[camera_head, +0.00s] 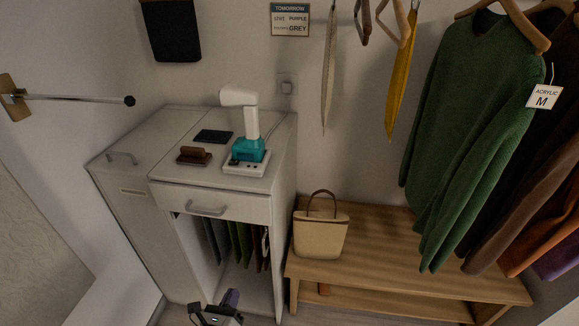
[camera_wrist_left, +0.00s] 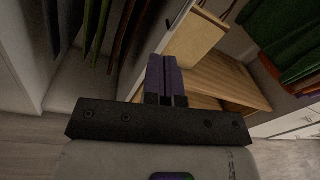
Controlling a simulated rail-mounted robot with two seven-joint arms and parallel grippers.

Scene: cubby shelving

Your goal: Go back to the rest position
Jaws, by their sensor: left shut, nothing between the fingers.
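My left gripper (camera_head: 230,298) is at the bottom of the head view, low in front of the open cabinet. Its purple fingers show in the left wrist view (camera_wrist_left: 166,78), pressed together with nothing between them. Behind them in that view are the wooden bench and the beige bag. My right gripper is in neither view.
A white cabinet (camera_head: 222,208) with hanging clothes inside stands ahead. A steamer (camera_head: 246,135) and a brush (camera_head: 194,156) sit on top. A wooden bench (camera_head: 385,245) holds a beige handbag (camera_head: 320,235). A green sweater (camera_head: 475,120) hangs at right. A metal rod (camera_head: 75,99) juts from the left wall.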

